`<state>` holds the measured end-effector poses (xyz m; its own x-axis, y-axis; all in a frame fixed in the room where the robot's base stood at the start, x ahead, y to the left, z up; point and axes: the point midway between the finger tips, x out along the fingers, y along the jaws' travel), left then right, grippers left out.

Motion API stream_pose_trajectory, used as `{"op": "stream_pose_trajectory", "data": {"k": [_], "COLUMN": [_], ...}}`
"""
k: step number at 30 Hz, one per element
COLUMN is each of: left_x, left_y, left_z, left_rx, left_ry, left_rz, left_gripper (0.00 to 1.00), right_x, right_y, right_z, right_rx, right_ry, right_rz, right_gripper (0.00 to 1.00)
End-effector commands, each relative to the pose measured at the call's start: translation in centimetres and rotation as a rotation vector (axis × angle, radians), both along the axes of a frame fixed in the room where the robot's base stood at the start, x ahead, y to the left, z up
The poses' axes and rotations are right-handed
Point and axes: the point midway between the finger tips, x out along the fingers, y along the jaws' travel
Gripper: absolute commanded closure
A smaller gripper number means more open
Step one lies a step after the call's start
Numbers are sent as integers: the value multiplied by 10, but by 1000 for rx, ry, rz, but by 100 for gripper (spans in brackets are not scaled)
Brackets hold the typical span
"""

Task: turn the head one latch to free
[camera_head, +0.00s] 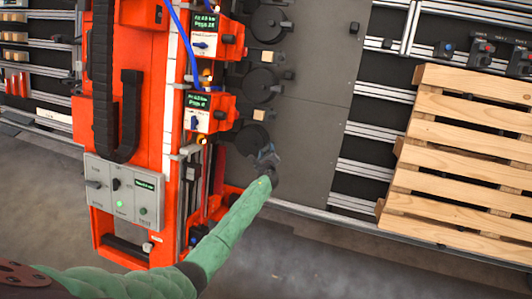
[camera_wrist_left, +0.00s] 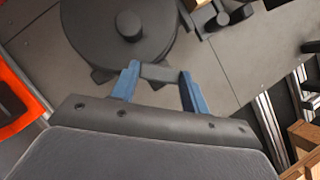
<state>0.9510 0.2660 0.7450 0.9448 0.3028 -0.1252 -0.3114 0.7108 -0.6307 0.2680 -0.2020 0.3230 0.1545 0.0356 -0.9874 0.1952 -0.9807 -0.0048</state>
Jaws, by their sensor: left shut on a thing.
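My left gripper (camera_head: 266,155) reaches up from the bottom of the head view to the grey panel, below and right of the lower orange head unit (camera_head: 208,112). In the left wrist view my left gripper (camera_wrist_left: 159,73) has its blue fingers on both ends of a short dark grey bar (camera_wrist_left: 160,74), which I take to be the latch. It is shut on this bar. The bar lies close to the edge of a round dark disc (camera_wrist_left: 122,30) with a raised hub. The head view does not show the latch clearly. My right gripper is not in view.
Another orange head unit (camera_head: 215,35) sits above the lower one. Round dark discs and small wooden blocks line the grey panel (camera_head: 315,110). A grey control box (camera_head: 122,192) is at the left, and a wooden pallet (camera_head: 465,150) at the right. Blue hoses hang by the gantry.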

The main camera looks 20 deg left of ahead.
Motion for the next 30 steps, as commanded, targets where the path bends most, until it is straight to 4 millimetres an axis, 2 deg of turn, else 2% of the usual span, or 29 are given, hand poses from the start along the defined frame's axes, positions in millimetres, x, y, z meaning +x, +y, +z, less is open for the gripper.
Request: {"op": "stream_pose_trajectory", "data": {"k": [5, 18, 30], "left_x": [0, 2, 3], "left_y": [-2, -3, -3], "left_z": [1, 4, 6], "left_rx": [-152, -494, -665], "left_ry": [5, 18, 23], "left_rz": [81, 264, 356], "left_gripper": [77, 77, 77], "right_x": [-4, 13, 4], "right_y": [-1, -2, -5], "right_z": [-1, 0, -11], "right_rx": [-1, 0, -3], "right_ry": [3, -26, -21], "right_rz": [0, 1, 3], "right_gripper": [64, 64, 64]}}
